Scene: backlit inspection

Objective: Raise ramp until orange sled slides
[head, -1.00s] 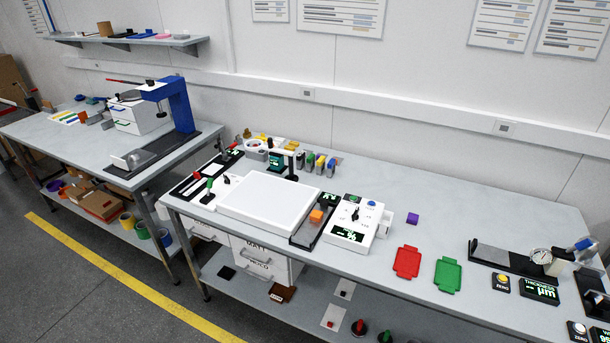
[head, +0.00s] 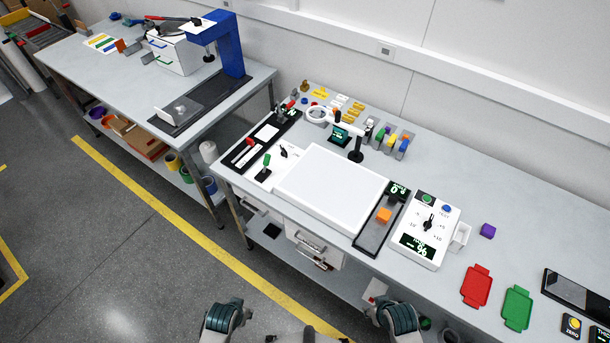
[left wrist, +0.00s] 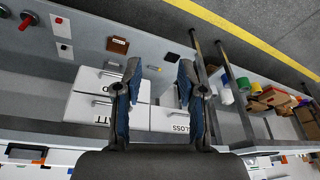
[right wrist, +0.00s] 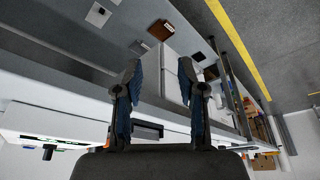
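The orange sled (head: 383,216) is a small block on a narrow dark ramp (head: 370,238) on the near bench in the head view. The ramp looks flat on the bench, with a small green-lit display (head: 398,190) by its far end. Both my grippers are low and in front of the bench, well apart from the ramp. In the left wrist view, my left gripper (left wrist: 160,68) has its two fingers spread with nothing between them. In the right wrist view, my right gripper (right wrist: 160,70) is likewise spread and empty.
A white panel (head: 331,190) lies left of the ramp, and a white control box (head: 428,225) with a dial stands right of it. A purple cube (head: 488,231), a red tray (head: 477,286) and a green tray (head: 516,307) lie further right. White drawers (left wrist: 95,112) sit under the bench.

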